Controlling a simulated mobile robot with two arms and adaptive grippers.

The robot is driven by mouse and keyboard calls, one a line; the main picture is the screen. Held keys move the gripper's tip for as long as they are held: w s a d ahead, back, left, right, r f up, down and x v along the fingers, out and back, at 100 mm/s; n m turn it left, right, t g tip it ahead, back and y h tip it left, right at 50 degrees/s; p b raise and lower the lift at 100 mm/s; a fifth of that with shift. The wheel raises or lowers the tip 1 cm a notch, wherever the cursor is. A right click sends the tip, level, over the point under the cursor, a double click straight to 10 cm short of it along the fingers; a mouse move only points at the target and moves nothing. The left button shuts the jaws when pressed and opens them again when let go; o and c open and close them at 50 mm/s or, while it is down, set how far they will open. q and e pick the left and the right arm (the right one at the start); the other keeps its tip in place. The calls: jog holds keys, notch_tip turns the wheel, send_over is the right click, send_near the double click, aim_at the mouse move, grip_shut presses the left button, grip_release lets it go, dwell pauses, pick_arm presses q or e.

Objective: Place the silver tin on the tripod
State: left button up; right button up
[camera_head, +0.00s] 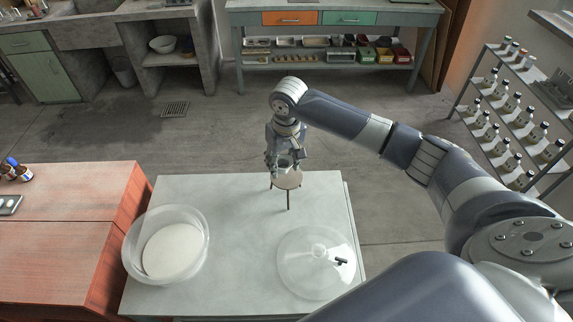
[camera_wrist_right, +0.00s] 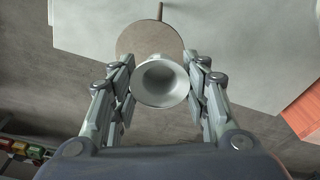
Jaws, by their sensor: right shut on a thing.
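The silver tin (camera_wrist_right: 160,84) is a round, open-mouthed cup between the fingers of my right gripper (camera_head: 283,167). That gripper is shut on the tin, which also shows small in the head view (camera_head: 284,162). The tripod (camera_head: 289,182) has a round tan top and thin legs, and stands at the far edge of the grey bench. Its disc top (camera_wrist_right: 143,36) shows behind the tin in the right wrist view, partly covered by it. The tin overlaps the disc's near edge in that view; I cannot tell whether they touch. My left gripper is not in view.
A clear basin (camera_head: 128,258) with a pale disc (camera_head: 172,250) inside stands at the bench's left. An orange-red cabinet (camera_head: 60,200) adjoins on the left.

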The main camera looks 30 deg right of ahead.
aim_at(287, 168)
jog(key=f+p, duration=0.1)
jog(key=d+f, duration=0.1)
jog(key=f, duration=0.1)
jog(key=shift+w+d+f+p, duration=0.1)
jog(key=shift+w+d+p, duration=0.1)
jog(key=shift+p, duration=0.15)
jog(key=shift+f, duration=0.2)
jog(key=shift+f, duration=0.2)
jog(key=o, duration=0.7)
jog(key=r, duration=0.4)
jog(key=s+r+b, duration=0.1)
jog(key=r, duration=0.3)
jog(key=r+b, duration=0.1)
jog(key=r, duration=0.3)
jog(key=shift+s+r, duration=0.2)
